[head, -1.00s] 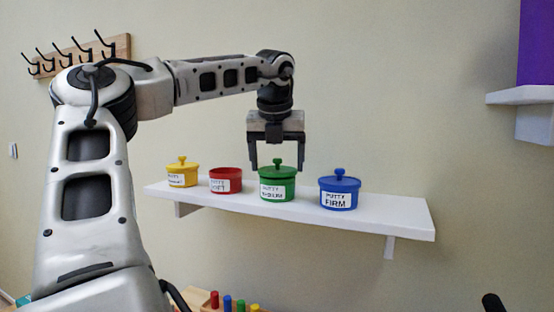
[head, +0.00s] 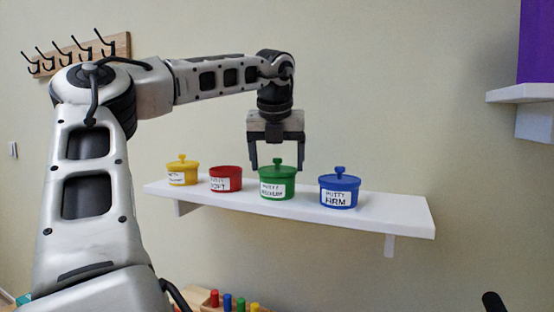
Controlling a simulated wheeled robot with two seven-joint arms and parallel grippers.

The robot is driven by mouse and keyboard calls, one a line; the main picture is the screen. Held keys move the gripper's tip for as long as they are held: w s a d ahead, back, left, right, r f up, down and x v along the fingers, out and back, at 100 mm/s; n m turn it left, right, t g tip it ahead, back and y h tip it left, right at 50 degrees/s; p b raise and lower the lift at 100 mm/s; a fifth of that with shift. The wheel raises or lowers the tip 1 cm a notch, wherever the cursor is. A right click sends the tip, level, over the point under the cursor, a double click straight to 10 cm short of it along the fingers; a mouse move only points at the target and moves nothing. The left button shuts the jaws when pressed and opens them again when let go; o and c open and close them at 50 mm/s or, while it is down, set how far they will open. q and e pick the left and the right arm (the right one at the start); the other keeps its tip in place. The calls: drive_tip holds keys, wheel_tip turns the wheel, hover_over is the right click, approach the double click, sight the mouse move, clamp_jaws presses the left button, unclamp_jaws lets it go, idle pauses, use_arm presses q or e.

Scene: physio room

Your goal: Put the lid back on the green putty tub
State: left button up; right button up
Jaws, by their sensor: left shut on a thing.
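The green putty tub (head: 277,191) stands upright on the white wall shelf, between a red tub and a blue tub. Its white label faces me. The green lid (head: 277,172), with a round knob on top, is at the tub's mouth and looks level. I see no clear gap between lid and tub. My left gripper (head: 277,169) points straight down from above, one finger on each side of the lid, shut on it. My right gripper does not show.
The shelf (head: 395,212) also holds a lidded yellow tub (head: 182,172), a red tub (head: 225,180) with no knob showing and a lidded blue tub (head: 339,193). The shelf's right end is bare. Wall hooks (head: 80,55) hang upper left. Coloured pegs (head: 227,302) stand below.

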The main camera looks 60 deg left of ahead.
use_arm(q)
drive_tip(key=o, duration=0.9)
drive_tip(key=shift+o, duration=0.2)
drive_tip(key=shift+r, duration=0.1)
drive_tip(key=shift+r+p, duration=2.1)
drive_tip(key=shift+r, duration=1.3)
